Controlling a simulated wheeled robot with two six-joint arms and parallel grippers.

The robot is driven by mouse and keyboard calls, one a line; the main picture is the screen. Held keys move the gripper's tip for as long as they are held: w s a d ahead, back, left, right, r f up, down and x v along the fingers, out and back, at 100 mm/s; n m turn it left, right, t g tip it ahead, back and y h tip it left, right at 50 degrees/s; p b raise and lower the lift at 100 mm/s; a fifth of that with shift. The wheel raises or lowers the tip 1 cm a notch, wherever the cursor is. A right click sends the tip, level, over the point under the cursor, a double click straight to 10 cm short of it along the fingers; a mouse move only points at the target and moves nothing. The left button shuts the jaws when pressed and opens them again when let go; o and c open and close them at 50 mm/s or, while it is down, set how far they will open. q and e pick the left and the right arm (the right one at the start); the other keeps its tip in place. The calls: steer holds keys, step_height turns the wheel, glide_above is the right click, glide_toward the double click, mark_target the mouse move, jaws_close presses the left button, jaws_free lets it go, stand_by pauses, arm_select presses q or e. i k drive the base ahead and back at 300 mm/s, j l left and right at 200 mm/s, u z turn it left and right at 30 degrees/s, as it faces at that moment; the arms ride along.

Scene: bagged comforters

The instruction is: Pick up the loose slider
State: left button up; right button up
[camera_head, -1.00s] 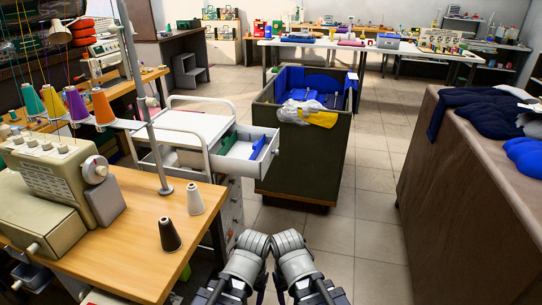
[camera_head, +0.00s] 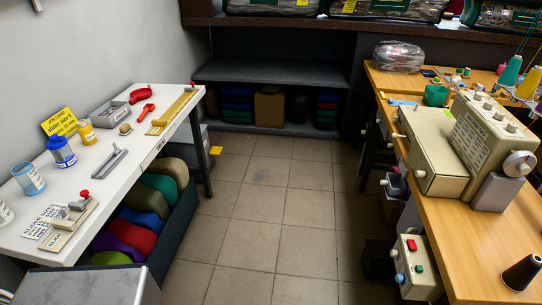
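I cannot make out a loose slider for certain. A white workbench (camera_head: 130,158) on the left holds small tools and jars. A yellow card (camera_head: 60,124) stands at its wall side; its print seems to mention a slider and a size, but is too small to read surely. A small tan object (camera_head: 125,128) lies near a grey tray (camera_head: 110,114). A grey metal bar tool (camera_head: 99,164) lies in the middle. A device with a red knob (camera_head: 72,211) sits at the near end. Neither of my grippers is in view.
Open tiled floor (camera_head: 262,205) runs between the workbench and a wooden sewing table (camera_head: 480,240) on the right, with a sewing machine (camera_head: 440,150). Coloured rolls (camera_head: 150,200) fill a bin under the workbench. A dark shelf (camera_head: 270,75) closes the far end.

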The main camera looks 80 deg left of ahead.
mark_target(65, 216)
steer(key=k+u, duration=0.2)
steer(key=k, duration=0.2)
steer(key=u, duration=3.5)
